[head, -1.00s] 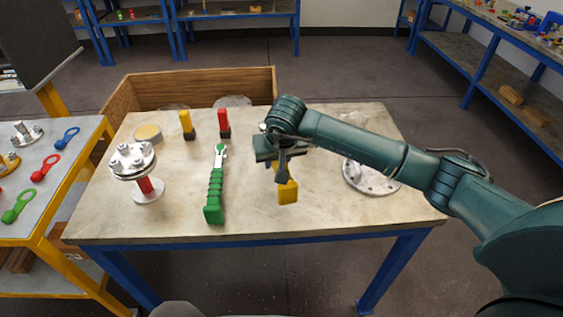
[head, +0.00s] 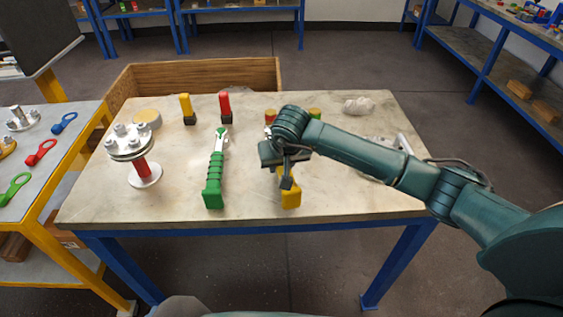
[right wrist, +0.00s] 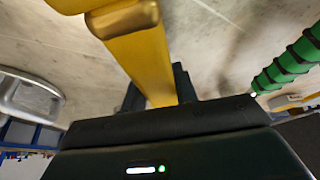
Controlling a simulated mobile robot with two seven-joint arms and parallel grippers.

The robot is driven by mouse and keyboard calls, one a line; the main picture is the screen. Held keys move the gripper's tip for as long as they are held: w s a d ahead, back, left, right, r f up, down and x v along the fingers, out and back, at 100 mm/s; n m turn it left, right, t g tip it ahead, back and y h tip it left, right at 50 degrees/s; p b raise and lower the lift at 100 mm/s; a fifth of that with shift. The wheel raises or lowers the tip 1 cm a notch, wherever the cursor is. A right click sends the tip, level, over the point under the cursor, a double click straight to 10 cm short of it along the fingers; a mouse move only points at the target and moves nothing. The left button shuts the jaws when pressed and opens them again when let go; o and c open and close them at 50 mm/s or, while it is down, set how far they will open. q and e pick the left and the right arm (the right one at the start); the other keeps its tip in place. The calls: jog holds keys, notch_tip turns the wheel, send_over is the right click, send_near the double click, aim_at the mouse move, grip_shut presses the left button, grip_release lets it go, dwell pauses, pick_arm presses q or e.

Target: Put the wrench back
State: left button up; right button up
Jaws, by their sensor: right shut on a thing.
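My right gripper (head: 287,168) is over the front middle of the worktable (head: 330,204), shut on a yellow tool (head: 290,194). The tool's yellow body also shows in the right wrist view (right wrist: 145,60), reaching away from the jaws; its held end is hidden, and I cannot tell whether it touches the tabletop. A green-handled wrench (head: 215,175) with a metal head lies on the table left of my gripper; its ribbed green handle also shows in the right wrist view (right wrist: 290,62). My left gripper is not in view.
A flanged vessel (head: 130,143) stands at the table's left. Yellow (head: 186,104) and red (head: 224,103) upright tools stand behind. Metal parts at the right are partly hidden by my arm. A side table (head: 50,187) holds blue, red and green ring tools. A wooden crate (head: 205,76) stands behind.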

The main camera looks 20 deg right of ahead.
jog(key=shift+f, duration=0.35)
dwell(0.3)
jog(key=shift+f+b, duration=0.3)
jog(key=shift+b, duration=0.25)
jog(key=shift+f, duration=0.1)
jog(key=o, duration=0.8)
jog(key=shift+c, duration=0.2)
jog(key=o, duration=0.4)
jog(key=shift+o, duration=0.3)
jog(key=shift+s, duration=0.1)
jog(key=o, duration=0.4)
